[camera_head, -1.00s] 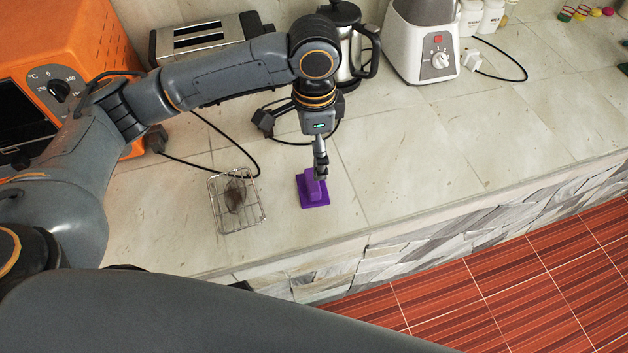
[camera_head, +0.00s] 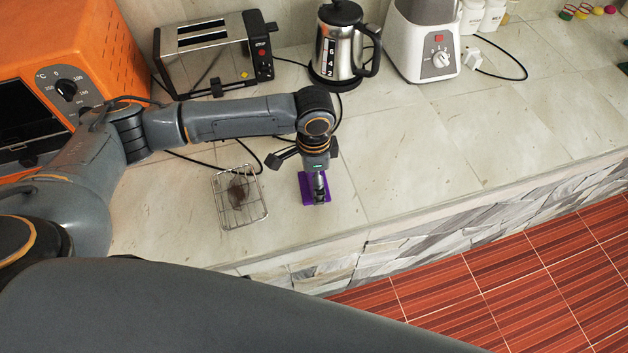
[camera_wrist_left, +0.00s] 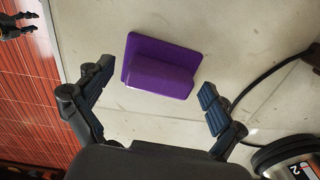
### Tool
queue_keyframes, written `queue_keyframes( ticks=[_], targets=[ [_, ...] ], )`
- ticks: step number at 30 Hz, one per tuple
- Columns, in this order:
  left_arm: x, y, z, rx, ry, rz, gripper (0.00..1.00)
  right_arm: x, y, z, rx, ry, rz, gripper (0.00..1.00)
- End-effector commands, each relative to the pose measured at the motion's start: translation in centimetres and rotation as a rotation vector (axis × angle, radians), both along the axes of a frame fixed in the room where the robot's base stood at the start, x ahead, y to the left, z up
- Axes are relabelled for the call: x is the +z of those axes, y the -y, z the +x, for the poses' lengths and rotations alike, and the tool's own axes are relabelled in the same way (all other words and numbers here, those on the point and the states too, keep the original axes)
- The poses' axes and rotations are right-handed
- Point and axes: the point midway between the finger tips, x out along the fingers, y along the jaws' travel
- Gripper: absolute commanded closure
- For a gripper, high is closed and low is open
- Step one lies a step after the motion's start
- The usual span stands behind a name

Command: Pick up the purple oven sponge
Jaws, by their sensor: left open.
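The purple oven sponge (camera_head: 331,187) lies on the stone counter near its front edge, with a flat base and a raised block on top. My left gripper (camera_head: 320,192) is over it in the head view and hides its middle. In the left wrist view, the sponge (camera_wrist_left: 160,66) lies whole and uncovered beyond the open fingers of the left gripper (camera_wrist_left: 152,90). The fingers are apart and nothing is between them.
A wire rack (camera_head: 240,196) stands on the counter just left of the sponge. A toaster (camera_head: 213,52), a kettle (camera_head: 341,50), a white blender base (camera_head: 421,42) and an orange oven (camera_head: 62,60) stand behind. The counter to the right is clear.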

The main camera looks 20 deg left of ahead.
Motion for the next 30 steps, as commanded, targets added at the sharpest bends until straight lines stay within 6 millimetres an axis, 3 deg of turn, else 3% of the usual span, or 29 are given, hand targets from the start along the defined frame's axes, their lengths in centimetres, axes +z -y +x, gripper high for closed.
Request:
queue_keyframes(
  ticks=[4, 12, 13, 23, 30],
  targets=[
    [0.0, 0.0, 0.0, 0.000, 0.000, 0.000, 0.06, 0.0, 0.0, 0.0, 0.000, 0.001, 0.000, 0.60],
    [0.0, 0.0, 0.0, -0.001, 0.000, 0.000, 0.61, 0.0, 0.0, 0.1, -0.001, 0.001, 0.000, 0.60],
    [0.0, 0.0, 0.0, -0.001, 0.000, 0.000, 0.64, 0.0, 0.0, 0.1, -0.001, 0.001, 0.000, 0.60],
    [0.2, 0.0, 0.0, -0.001, 0.000, -0.001, 0.64, -0.2, 0.0, 0.1, -0.001, 0.001, -0.001, 0.60],
    [2.5, 0.1, 0.1, -0.001, 0.004, -0.003, 0.64, -1.2, 0.1, 0.1, -0.001, 0.002, 0.000, 0.60]
  ],
)
